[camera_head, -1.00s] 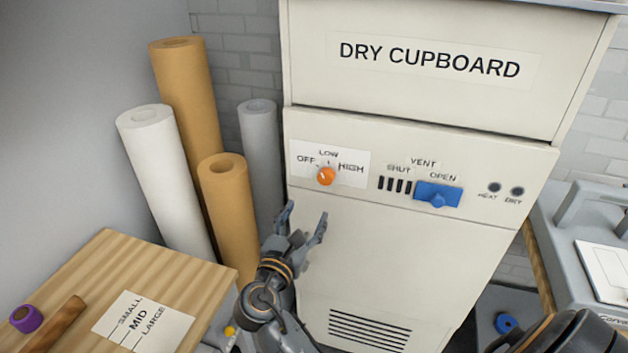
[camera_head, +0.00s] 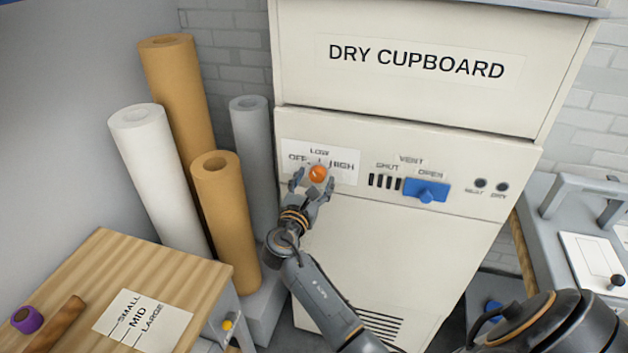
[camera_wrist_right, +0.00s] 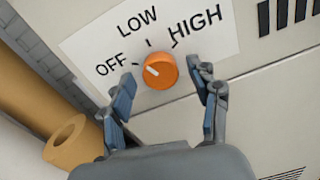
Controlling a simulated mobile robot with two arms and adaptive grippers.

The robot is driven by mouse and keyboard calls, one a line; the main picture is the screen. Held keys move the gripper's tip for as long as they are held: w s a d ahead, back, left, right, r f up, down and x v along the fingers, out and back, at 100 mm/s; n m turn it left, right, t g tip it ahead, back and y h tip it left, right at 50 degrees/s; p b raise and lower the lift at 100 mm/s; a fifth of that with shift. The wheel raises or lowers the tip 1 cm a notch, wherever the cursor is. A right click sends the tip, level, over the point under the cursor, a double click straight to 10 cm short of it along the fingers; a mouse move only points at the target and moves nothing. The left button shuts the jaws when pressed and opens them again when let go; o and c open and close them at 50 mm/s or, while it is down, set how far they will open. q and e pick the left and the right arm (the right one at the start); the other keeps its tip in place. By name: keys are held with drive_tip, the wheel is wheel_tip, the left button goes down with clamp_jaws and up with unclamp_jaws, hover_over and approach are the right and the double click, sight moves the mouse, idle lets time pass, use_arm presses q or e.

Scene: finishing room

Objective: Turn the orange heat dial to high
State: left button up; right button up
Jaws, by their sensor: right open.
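The orange heat dial (camera_head: 317,173) sits on a white label on the front of the dry cupboard (camera_head: 400,240), below the printed LOW and between OFF and HIGH. In the right wrist view the dial (camera_wrist_right: 160,71) has a short white mark on its left side, toward OFF. My right gripper (camera_head: 313,179) is open in front of the dial. In the right wrist view its two fingers (camera_wrist_right: 171,90) are on either side of the dial and a little below it, with gaps on both sides. My left gripper is not in view.
A blue vent slider (camera_head: 426,190) is right of the dial, at OPEN. Several paper rolls (camera_head: 226,210) stand left of the cupboard. A wooden bench top (camera_head: 180,275) is at the lower left. A grey machine (camera_head: 560,215) is at the right.

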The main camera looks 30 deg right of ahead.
drive_tip(key=c, duration=1.2)
drive_tip(key=shift+o, duration=0.2)
